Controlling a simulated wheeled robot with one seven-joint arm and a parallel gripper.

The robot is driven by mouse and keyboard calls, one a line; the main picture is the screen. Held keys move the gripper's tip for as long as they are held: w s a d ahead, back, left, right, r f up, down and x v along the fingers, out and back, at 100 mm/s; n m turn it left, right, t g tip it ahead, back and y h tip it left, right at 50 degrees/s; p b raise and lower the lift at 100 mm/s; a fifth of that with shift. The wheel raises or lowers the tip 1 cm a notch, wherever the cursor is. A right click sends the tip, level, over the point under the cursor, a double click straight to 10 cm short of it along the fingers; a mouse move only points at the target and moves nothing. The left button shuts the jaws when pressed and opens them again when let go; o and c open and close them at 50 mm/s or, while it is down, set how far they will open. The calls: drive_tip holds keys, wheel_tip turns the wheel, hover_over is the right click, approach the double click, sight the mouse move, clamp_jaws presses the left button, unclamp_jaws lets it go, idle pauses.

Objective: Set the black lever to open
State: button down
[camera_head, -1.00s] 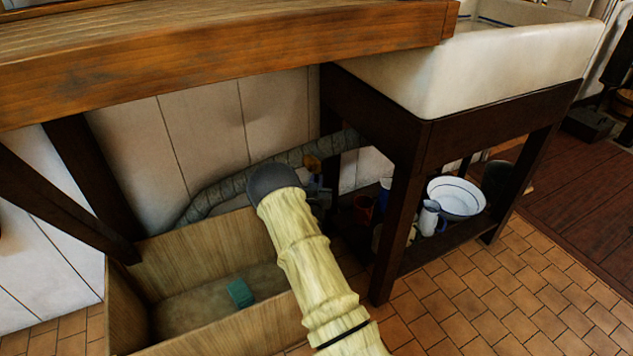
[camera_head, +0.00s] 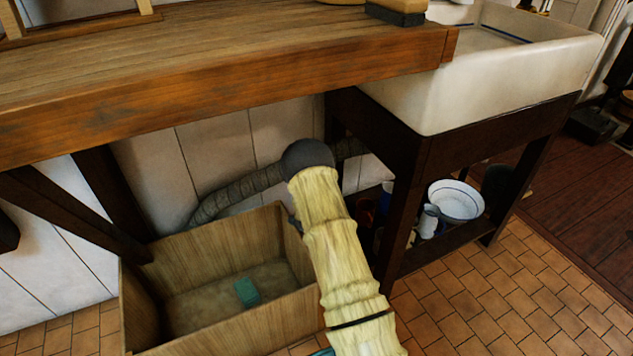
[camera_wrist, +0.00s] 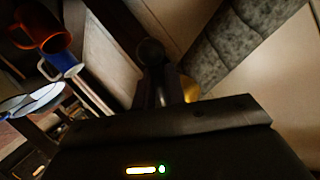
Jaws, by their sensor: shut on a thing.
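The black lever (camera_wrist: 151,52) shows in the wrist view as a dark rounded piece just beyond my gripper (camera_wrist: 163,88). My gripper is shut on it. A yellow brass-coloured part (camera_wrist: 190,89) shows right beside the fingers. In the head view my arm's dark grey wrist joint hides the lever and the fingers. The grey wrapped pipe (camera_head: 235,192) runs along the wall behind my arm, and it also crosses the upper right of the wrist view (camera_wrist: 240,42). I cannot tell the lever's angle.
A wooden box (camera_head: 205,248) with a teal block (camera_head: 247,292) stands below the counter (camera_head: 220,75). Right of my arm are the sink's dark leg (camera_head: 400,205) and a shelf with a white basin (camera_head: 456,200), a jug (camera_head: 429,220) and mugs (camera_wrist: 46,27). Tiled floor is open at lower right.

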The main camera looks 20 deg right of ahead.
drive_tip(key=r+m+y+p, duration=0.1)
drive_tip(key=a+r+m+g+y+p, duration=0.1)
drive_tip(key=m+y+p, duration=0.1)
drive_tip(key=shift+s+a+m, duration=0.15)
drive_tip(key=shift+m, duration=0.15)
drive_tip(key=m+y+p, duration=0.1)
drive_tip(key=r+m+y+p, duration=0.1)
drive_tip(key=y, duration=0.1)
drive_tip(key=shift+a+r+g, duration=0.3)
drive_tip(key=shift+a+g, duration=0.05)
drive_tip(key=shift+g, duration=0.05)
drive_tip(key=shift+m, duration=0.3)
drive_tip(key=c, duration=1.5)
unclamp_jaws()
drive_tip(key=shift+c, duration=0.2)
drive_tip(key=shift+r, duration=0.1)
drive_tip(key=p+v, duration=0.4)
drive_tip(key=v, duration=1.3)
drive_tip(key=shift+d+p, duration=0.25)
drive_tip(key=shift+p, duration=0.15)
drive_tip(key=shift+s, duration=0.15)
